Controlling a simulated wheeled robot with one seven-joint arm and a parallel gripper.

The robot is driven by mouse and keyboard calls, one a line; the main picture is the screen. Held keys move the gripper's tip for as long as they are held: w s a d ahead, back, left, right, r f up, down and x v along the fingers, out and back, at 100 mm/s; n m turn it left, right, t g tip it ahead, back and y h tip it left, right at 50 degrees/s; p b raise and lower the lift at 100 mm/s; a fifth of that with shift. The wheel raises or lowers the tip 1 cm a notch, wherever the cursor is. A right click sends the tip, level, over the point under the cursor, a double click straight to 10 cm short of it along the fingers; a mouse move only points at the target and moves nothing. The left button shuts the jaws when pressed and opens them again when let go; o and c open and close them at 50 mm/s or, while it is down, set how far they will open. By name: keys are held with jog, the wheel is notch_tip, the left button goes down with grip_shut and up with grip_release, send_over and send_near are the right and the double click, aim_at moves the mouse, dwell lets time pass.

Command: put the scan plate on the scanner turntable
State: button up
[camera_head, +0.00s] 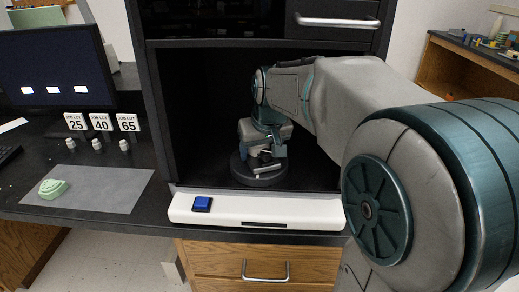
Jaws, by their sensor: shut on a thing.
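The scanner stands in the middle, with a dark open bay (205,125) and a white front ledge (320,217). My gripper (266,158) is inside the bay, pointing down, low over a dark round disc (244,175). The disc is on the bay floor, where the turntable would be. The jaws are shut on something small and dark. I take it for the scan plate, but my gripper and the dark bay hide most of it. I cannot tell plate from turntable, or whether they touch.
A blue button (202,204) is on the ledge. To the left, a pale green dental model (53,188) lies on a grey mat (105,185). Small metal pieces stand under number cards (101,122) before a monitor (60,70). My arm crosses the right side.

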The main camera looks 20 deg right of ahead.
jog(key=shift+f, duration=0.15)
jog(key=o, duration=1.2)
jog(key=shift+o, duration=0.2)
jog(key=shift+r, duration=0.35)
jog(key=shift+s+r+p, duration=0.2)
jog(key=shift+r+p, duration=0.25)
jog(key=shift+r, duration=0.1)
jog(key=s, duration=1.2)
jog(key=shift+d+f, duration=0.2)
jog(key=shift+d, duration=0.2)
